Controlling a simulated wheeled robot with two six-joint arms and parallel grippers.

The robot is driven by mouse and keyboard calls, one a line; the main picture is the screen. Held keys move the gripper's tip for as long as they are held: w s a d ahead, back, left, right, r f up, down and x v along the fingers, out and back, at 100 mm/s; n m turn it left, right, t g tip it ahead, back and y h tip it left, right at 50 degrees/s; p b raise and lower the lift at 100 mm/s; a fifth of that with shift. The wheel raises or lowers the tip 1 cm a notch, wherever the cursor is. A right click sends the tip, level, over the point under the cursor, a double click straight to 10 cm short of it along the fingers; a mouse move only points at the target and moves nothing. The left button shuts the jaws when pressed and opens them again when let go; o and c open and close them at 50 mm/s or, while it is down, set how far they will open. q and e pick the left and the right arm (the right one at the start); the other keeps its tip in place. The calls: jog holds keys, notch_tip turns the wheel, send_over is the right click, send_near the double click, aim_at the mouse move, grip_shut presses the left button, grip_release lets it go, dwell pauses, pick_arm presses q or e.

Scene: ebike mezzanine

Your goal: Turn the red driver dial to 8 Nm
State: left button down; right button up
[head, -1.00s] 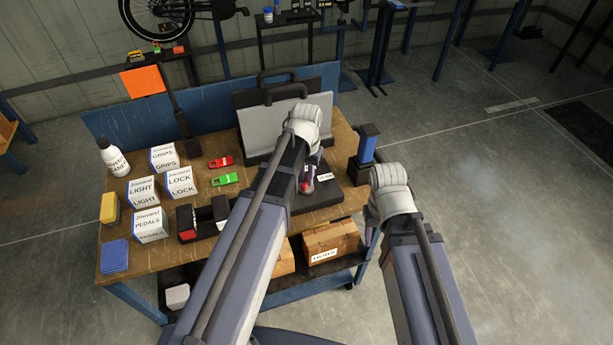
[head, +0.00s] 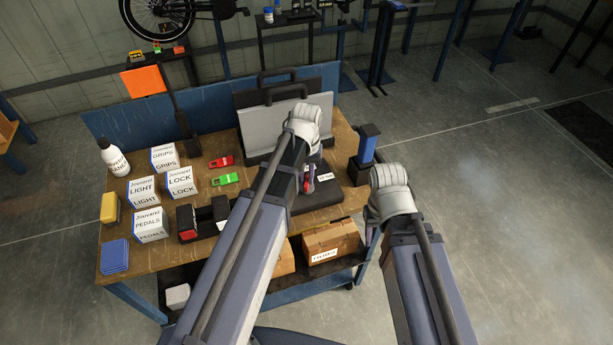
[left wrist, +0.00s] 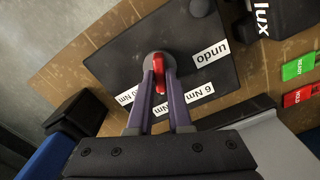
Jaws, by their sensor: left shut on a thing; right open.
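The red dial (left wrist: 159,72) sits on a round grey hub on a black base plate (left wrist: 120,58). The plate lies at the right of the workbench in the head view (head: 322,197). My left gripper (left wrist: 160,88) is shut on the dial's red bar, a finger on each side; it also shows in the head view (head: 307,186). White labels on the plate read "6 Nm" (left wrist: 198,94) and "undo" (left wrist: 211,54); a third Nm label (left wrist: 127,98) is partly behind a finger, its number unclear. My right gripper (head: 371,234) is open beside the bench, mostly hidden by its wrist.
A grey case (head: 270,125) stands behind the plate, and a black-and-blue block (head: 367,145) stands to its right. The floor at right is clear.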

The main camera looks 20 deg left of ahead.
aim_at(307, 180)
pick_arm(q)
jog(key=c, duration=0.8)
grip_release()
jog(key=shift+c, duration=0.2)
notch_tip(307, 180, up, 8)
jog(key=p, duration=0.8)
jog(key=shift+f, duration=0.1)
jog(key=shift+s, duration=0.1)
jog(key=s+d+f+m+b, duration=0.2)
jog(key=s+d, duration=0.3)
jog(key=s, duration=0.2)
jog(key=s+d+f+m+y+b, duration=0.1)
jog(key=s+d+f+m+b, duration=0.1)
jog(key=s+d, duration=0.3)
jog(key=shift+s+d+f+m+b, duration=0.35)
jog(key=shift+s+m, duration=0.45)
jog(key=shift+s, duration=0.4)
